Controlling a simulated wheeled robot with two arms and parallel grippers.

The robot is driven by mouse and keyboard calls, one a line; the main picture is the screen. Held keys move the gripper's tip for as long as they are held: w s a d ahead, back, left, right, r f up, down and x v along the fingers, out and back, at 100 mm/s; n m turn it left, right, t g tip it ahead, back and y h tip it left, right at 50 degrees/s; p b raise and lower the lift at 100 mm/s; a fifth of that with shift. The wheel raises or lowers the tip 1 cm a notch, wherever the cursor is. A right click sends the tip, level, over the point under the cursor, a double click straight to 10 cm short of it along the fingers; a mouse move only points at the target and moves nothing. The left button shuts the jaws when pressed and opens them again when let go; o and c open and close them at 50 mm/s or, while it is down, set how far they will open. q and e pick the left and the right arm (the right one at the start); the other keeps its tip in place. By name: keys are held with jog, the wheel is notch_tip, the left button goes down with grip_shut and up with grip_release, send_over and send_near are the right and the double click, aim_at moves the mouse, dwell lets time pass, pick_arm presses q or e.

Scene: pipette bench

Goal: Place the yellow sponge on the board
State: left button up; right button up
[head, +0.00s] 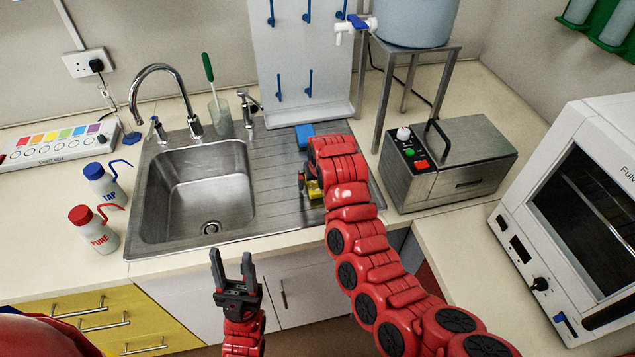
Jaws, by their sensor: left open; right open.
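The yellow sponge (314,190) lies on the ridged steel draining board (275,205) to the right of the sink basin, partly hidden by my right arm. My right gripper (303,184) is at the sponge's left side, mostly hidden behind its own wrist; a dark finger part shows beside the sponge. It is open, and whether it touches the sponge cannot be told. My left gripper (232,260) is open and empty, pointing up in front of the counter's front edge, below the sink.
A blue block (304,135) lies behind my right wrist. A glass with a green-handled brush (220,118) and a tap (190,110) stand behind the basin (200,190). A steel bath (455,165) stands right; two bottles (95,230) stand left.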

aim_at(319, 189)
jog(key=b+v, duration=0.2)
jog(key=v, duration=0.3)
jog(key=shift+r, duration=0.2)
jog(key=p+v, duration=0.1)
jog(key=v, duration=0.5)
jog(key=shift+p, duration=0.4)
jog(key=shift+s+r, duration=0.1)
jog(key=shift+s, duration=0.05)
